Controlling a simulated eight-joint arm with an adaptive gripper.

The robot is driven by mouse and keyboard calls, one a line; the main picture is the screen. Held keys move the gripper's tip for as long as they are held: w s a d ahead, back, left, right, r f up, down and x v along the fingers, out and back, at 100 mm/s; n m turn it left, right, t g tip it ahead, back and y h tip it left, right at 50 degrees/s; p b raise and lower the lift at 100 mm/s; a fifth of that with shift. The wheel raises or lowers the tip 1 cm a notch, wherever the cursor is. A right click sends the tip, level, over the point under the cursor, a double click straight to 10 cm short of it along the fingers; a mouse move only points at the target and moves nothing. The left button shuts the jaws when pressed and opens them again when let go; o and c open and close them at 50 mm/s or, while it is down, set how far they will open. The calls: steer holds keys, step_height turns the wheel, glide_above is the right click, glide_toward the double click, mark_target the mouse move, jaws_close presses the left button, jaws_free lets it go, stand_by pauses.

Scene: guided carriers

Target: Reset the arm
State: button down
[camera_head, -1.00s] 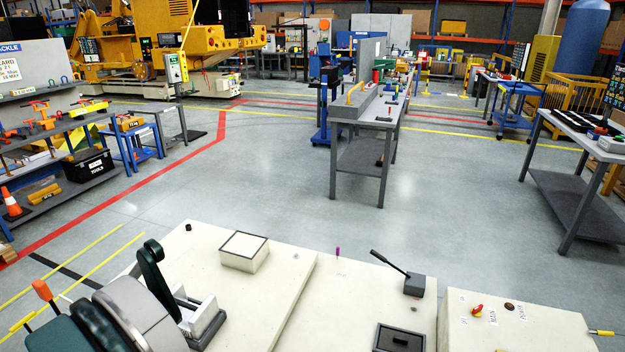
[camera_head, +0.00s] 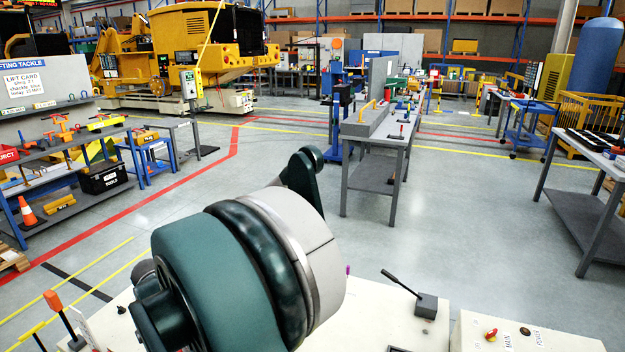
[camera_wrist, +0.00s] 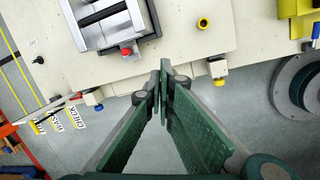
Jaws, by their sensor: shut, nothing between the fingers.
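My gripper (camera_wrist: 161,92) shows in the wrist view with its two green fingers meeting at the tips. It is shut and holds nothing. Its tips are above the edge of a cream deck (camera_wrist: 200,40), with grey floor showing below. In the head view my arm's green and grey links rise in the middle and hide much of the cream deck (camera_head: 370,325). The gripper itself cannot be made out in the head view.
A grey device with a red knob (camera_wrist: 126,51) sits on the deck near the fingertips. A black lever (camera_head: 403,284) stands on the deck at right. Red and black switches (camera_head: 491,335) are on the right box. Open floor (camera_head: 450,210) lies beyond, before a grey workbench (camera_head: 375,145).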

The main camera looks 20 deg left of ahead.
steer(key=w+d+r+m, duration=0.4)
steer(key=w+d+r, duration=0.35)
steer(key=d, duration=0.35)
steer(key=w+d+r+m, duration=0.3)
steer(key=w+d+r, duration=0.4)
steer(key=d, duration=0.4)
steer(key=w+d+r+m+t, duration=0.1)
steer(key=d+r+m, duration=0.4)
steer(key=d, duration=0.7)
steer(key=w+d+r+m+t, duration=0.1)
steer(key=w+d+r+m, duration=0.15)
steer(key=d+r, duration=0.65)
steer(key=s+d+r+m+t, duration=0.1)
steer(key=s+d+m, duration=0.25)
steer(key=d, duration=0.95)
steer(key=s+d+m+t, duration=0.1)
steer(key=s+d+m, duration=0.3)
steer(key=d, duration=0.9)
steer(key=s+d+f+m, duration=0.1)
steer(key=s+d+m, duration=0.4)
steer(key=d, duration=0.4)
steer(key=s+d+f+m+t+h, duration=0.1)
steer(key=s+d+f+m, duration=0.1)
steer(key=s+d+m, duration=0.3)
steer(key=s+d, duration=0.3)
steer(key=d, duration=0.1)
steer(key=shift+f, duration=0.25)
